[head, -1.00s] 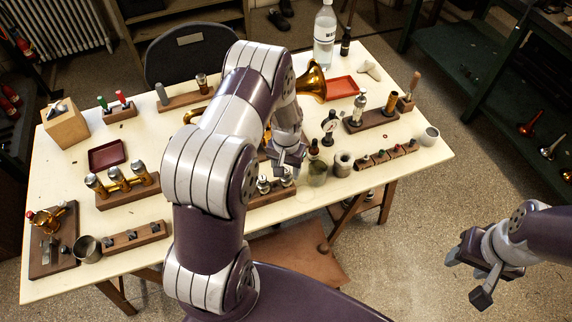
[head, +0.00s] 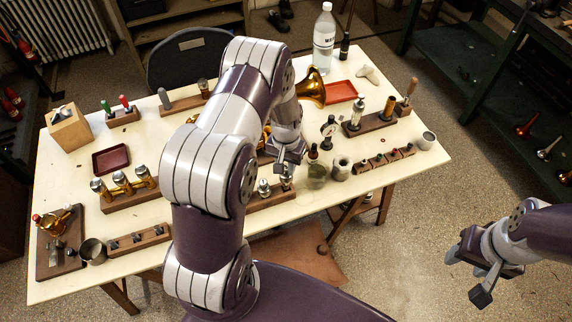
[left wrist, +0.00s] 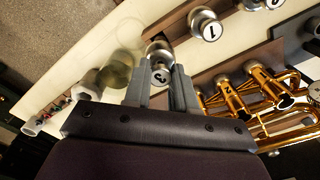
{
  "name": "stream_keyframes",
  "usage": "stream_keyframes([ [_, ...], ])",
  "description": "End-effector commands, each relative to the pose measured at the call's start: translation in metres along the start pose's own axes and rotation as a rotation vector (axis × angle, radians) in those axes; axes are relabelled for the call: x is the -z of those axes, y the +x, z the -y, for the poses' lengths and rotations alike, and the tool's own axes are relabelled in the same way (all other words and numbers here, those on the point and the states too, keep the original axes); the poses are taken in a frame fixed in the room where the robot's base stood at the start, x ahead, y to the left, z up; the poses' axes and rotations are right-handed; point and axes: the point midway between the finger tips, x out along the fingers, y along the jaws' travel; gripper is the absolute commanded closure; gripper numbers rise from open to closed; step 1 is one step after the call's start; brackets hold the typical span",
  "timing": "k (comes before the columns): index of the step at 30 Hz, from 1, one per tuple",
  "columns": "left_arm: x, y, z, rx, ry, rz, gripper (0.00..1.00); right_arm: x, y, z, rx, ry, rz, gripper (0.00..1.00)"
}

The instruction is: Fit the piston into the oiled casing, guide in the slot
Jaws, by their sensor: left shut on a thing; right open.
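My left gripper (head: 290,158) is shut on a piston (left wrist: 162,72) with a cap marked 2, seen between the fingers in the left wrist view. It is over a wooden rack (head: 272,199) at the front of the table; I cannot tell whether the piston is clear of it. A piston marked 1 (left wrist: 207,30) stands in the rack. The brass horn lies behind my left arm, its bell (head: 311,88) showing. Its valve casings (left wrist: 233,97) show in the left wrist view, beside the gripper; the slot cannot be made out. My right gripper (head: 472,276) is open and empty, off the table.
A red tray (head: 341,91) and a bottle (head: 324,40) are at the back.

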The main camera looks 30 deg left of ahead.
Motion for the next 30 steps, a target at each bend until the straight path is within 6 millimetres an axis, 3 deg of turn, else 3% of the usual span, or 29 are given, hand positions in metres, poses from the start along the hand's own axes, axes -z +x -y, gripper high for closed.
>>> stream_keyframes([
  [30, 0.000, -0.063, 0.000, 0.000, 0.000, -0.001, 1.00, 0.006, -0.051, 0.000, 0.000, 0.000, 0.000, 0.51],
])
